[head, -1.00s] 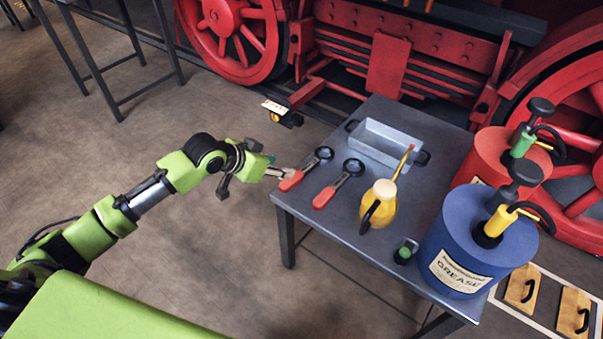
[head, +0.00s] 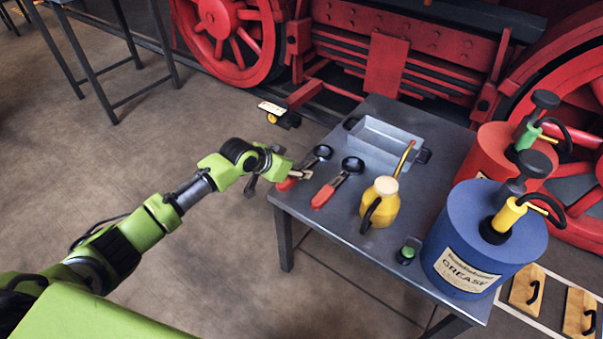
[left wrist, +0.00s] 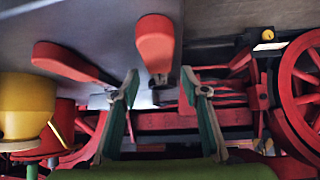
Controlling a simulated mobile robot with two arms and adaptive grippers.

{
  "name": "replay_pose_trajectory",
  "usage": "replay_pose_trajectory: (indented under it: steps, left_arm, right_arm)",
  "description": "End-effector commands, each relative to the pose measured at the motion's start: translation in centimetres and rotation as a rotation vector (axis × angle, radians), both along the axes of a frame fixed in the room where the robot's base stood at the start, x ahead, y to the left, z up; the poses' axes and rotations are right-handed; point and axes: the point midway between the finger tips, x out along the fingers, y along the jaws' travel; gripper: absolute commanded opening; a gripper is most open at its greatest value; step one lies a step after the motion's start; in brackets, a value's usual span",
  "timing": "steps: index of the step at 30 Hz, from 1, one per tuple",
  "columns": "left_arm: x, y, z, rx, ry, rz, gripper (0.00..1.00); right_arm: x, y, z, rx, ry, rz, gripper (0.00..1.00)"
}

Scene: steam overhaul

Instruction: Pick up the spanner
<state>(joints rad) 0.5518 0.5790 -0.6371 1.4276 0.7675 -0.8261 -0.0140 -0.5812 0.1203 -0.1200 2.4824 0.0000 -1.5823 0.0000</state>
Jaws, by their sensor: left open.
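Two red-handled spanners with black ring heads lie side by side near the table's left edge: the left spanner (head: 321,153) and the right spanner (head: 324,195). My left gripper (head: 302,174) is open at the left spanner and covers part of its handle in the head view. In the left wrist view, the left spanner's red handle (left wrist: 155,42) lies ahead of and roughly between the parted fingers (left wrist: 159,80). The right spanner's handle (left wrist: 68,62) lies off to the left there. Whether a finger touches the handle I cannot tell. My right gripper is out of view.
The grey table (head: 310,206) also holds a metal tray (head: 385,138), a yellow oil can (head: 380,207), a small green-topped item (head: 407,250), a blue grease drum (head: 470,245) and a red drum (head: 495,150). A red locomotive (head: 390,60) stands behind.

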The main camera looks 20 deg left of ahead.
Motion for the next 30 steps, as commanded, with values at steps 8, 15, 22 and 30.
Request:
replay_pose_trajectory:
  steps: [8,15,22,30]
  left_arm:
    - [0.81,-0.37,-0.83,0.001,0.000,-0.001,0.41]
    - [0.78,-0.33,-0.83,0.001,0.000,0.001,0.07]
    - [0.92,-0.36,-0.54,-0.001,-0.006,0.000,0.00]
    - [0.92,-0.34,-0.18,-0.001,-0.006,0.000,0.00]
  right_arm:
    - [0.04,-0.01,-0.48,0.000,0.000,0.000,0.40]
    - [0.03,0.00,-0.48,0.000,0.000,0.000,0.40]
    - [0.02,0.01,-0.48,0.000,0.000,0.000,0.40]
    - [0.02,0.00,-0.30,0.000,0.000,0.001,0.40]
